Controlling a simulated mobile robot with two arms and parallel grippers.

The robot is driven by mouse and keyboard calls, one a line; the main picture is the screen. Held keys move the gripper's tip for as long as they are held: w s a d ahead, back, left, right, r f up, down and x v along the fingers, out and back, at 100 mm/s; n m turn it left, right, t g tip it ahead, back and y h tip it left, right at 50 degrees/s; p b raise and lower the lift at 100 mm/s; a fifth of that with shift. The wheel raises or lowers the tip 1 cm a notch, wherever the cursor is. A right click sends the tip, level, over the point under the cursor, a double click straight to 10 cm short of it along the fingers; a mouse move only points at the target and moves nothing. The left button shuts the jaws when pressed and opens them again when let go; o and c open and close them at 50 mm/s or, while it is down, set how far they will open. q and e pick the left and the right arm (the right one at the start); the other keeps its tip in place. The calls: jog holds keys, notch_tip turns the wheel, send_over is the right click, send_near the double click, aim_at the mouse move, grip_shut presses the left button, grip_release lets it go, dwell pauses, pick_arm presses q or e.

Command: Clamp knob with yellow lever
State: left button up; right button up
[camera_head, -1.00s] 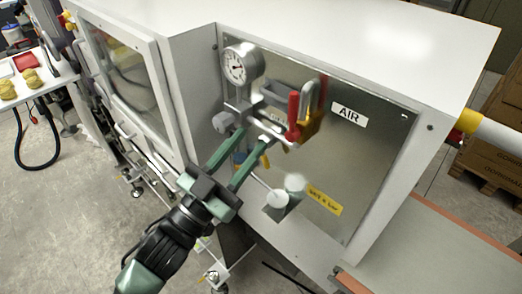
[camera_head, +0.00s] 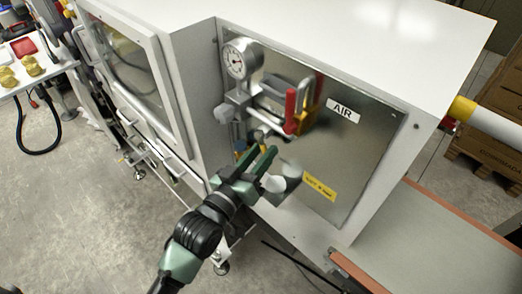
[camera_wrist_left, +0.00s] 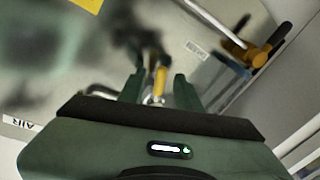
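My left gripper (camera_head: 257,153) is in front of the lower left of the steel AIR panel, below the gauge and pipe fittings. It also shows in the wrist view (camera_wrist_left: 158,90), with its two green fingers apart. A small yellow lever (camera_wrist_left: 161,80) shows between the fingers there, with a gap to each side; its depth from them I cannot tell. In the head view the lever is largely hidden by the gripper. My right gripper is in neither current view.
A round gauge (camera_head: 241,58) and a red handle (camera_head: 291,110) beside a yellow part (camera_head: 308,118) stand out above the gripper. A white round cap (camera_head: 275,184) is close to its right. A yellow-and-black handle (camera_wrist_left: 254,53) shows in the wrist view.

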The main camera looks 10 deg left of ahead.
pick_arm(q)
grip_shut()
jog(key=m, duration=0.1)
jog(key=a+m, duration=0.1)
jog(key=m, duration=0.1)
jog(key=w+m, duration=0.1)
jog(key=m, duration=0.1)
jog(key=shift+a+f+t+h, duration=0.2)
jog(key=shift+f+t+h, duration=0.1)
jog(key=shift+t, duration=0.1)
jog(key=shift+r, duration=0.1)
grip_release()
jog(key=shift+w, duration=0.1)
jog(key=shift+b, duration=0.3)
